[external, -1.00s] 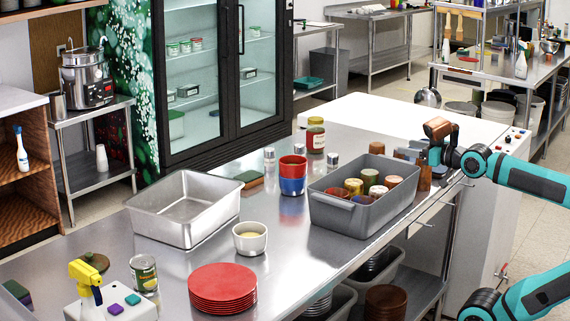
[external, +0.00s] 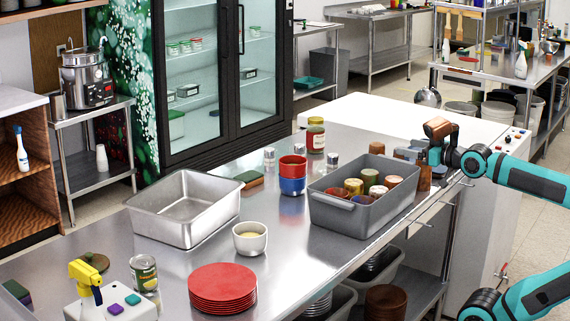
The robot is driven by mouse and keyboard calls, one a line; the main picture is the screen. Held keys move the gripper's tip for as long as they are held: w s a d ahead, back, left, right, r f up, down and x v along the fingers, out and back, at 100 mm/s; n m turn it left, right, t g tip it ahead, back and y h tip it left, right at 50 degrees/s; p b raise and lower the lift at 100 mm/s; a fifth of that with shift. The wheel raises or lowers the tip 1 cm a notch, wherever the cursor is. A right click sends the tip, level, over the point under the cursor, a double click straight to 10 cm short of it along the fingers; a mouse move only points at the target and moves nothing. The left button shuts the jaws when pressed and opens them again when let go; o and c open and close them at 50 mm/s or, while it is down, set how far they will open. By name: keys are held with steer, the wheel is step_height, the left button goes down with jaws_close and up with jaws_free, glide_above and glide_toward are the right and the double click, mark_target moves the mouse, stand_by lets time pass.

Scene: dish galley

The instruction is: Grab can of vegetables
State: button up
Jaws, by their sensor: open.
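A can of vegetables (external: 144,273) with a green and yellow label stands upright at the front left of the steel counter (external: 320,257). My gripper (external: 432,150) is far off at the right end of the counter, just beyond the grey bin, and holds nothing that I can see. Its fingers are small here and partly lost against the things around them. The can is well apart from it, across most of the counter's length.
A grey bin (external: 335,213) with several cups and a steel pan (external: 168,232) stand on the counter.

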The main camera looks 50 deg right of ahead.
steer(key=shift+o, duration=0.9)
